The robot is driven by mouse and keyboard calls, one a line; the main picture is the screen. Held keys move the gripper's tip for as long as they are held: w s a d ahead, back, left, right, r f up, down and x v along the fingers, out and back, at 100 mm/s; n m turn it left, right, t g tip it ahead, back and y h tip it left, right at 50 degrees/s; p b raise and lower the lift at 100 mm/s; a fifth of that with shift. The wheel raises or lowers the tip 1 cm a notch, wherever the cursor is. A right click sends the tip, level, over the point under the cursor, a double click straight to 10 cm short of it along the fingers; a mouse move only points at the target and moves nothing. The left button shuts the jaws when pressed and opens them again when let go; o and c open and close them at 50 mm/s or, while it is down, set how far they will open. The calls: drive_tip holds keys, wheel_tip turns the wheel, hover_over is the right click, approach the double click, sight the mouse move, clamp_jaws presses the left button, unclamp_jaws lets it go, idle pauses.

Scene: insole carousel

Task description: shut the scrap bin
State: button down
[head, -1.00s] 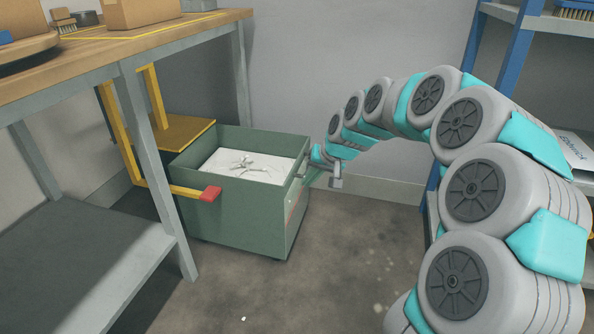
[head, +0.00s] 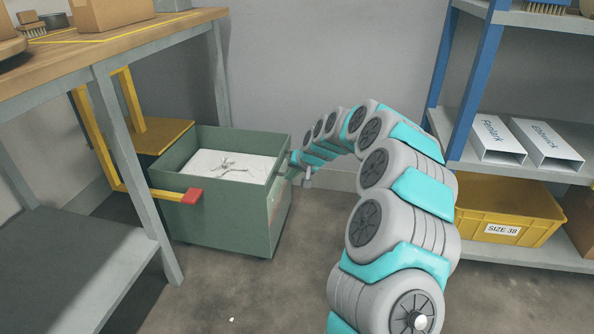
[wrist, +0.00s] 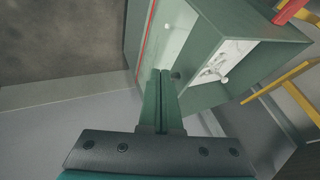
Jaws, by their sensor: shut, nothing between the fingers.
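The scrap bin (head: 225,222) is a green, open-topped box on the floor at the end of the workbench, with white scrap (head: 228,166) inside. A yellow bar with a red end (head: 192,195) lies across its left front. My gripper (head: 290,174) is at the bin's right side, small and partly lost against the green. In the wrist view, the two dark green fingers (wrist: 160,76) are shut and empty, in front of the bin's side wall (wrist: 168,35). I cannot tell whether they touch it.
The workbench (head: 100,62) stands at left, its leg (head: 128,165) close to the bin. The blue-posted shelf (head: 505,184) at right holds a yellow crate (head: 505,213) and white boxes.

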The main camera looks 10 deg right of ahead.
drive_tip(key=shift+w+a+f, duration=0.1)
drive_tip(key=shift+w+a, duration=0.4)
drive_tip(key=shift+a, duration=0.4)
drive_tip(key=shift+w+a, duration=0.45)
drive_tip(key=shift+a, duration=0.45)
drive_tip(key=shift+a, duration=0.1)
